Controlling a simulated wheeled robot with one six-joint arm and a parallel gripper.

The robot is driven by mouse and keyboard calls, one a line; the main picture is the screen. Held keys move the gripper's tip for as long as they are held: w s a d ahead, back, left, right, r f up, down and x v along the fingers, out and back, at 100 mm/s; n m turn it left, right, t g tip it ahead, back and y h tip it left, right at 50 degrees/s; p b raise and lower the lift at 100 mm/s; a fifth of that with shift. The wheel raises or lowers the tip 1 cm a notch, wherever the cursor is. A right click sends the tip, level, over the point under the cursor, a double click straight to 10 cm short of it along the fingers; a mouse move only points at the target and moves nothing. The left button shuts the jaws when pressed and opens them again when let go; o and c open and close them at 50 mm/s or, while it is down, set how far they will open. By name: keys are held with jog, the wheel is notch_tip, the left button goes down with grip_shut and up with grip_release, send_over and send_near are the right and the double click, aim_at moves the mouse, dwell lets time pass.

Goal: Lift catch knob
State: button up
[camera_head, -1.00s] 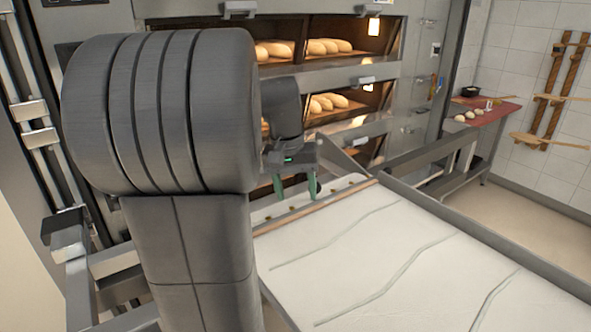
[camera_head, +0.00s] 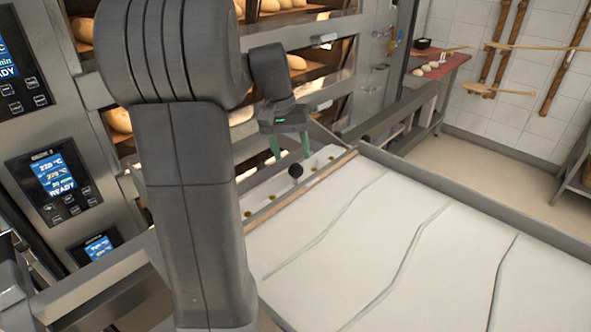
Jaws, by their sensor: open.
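The catch knob, a small black ball (camera_head: 296,170), stands on the light strip at the far end of the white loader belt (camera_head: 400,250). My gripper (camera_head: 290,151) hangs just above and around the level of this strip, its two green fingers apart and pointing down. The fingertips lie close to the knob in the picture, a little above and behind it. I cannot tell the exact depth between them. The gripper is open and holds nothing. My arm hides part of the strip's left side.
Deck ovens with loaves (camera_head: 118,120) stand behind my arm, with lit control panels (camera_head: 58,180) at left. A metal side rail (camera_head: 460,200) edges the belt on the right. A red-topped table (camera_head: 440,72) with dough pieces stands at the back right. Floor beyond the rail is clear.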

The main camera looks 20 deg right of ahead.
aim_at(296, 170)
jog(key=f, duration=0.4)
jog(key=d+f, duration=0.1)
jog(key=f, duration=0.1)
jog(key=shift+s+f, duration=0.2)
jog(key=shift+s, duration=0.2)
grip_shut()
jog(key=shift+r+p, duration=0.95)
jog(key=shift+r, duration=0.2)
jog(key=shift+w, duration=0.1)
jog(key=shift+c, duration=0.8)
grip_release()
jog(key=shift+o, duration=0.8)
jog(key=shift+f, duration=0.1)
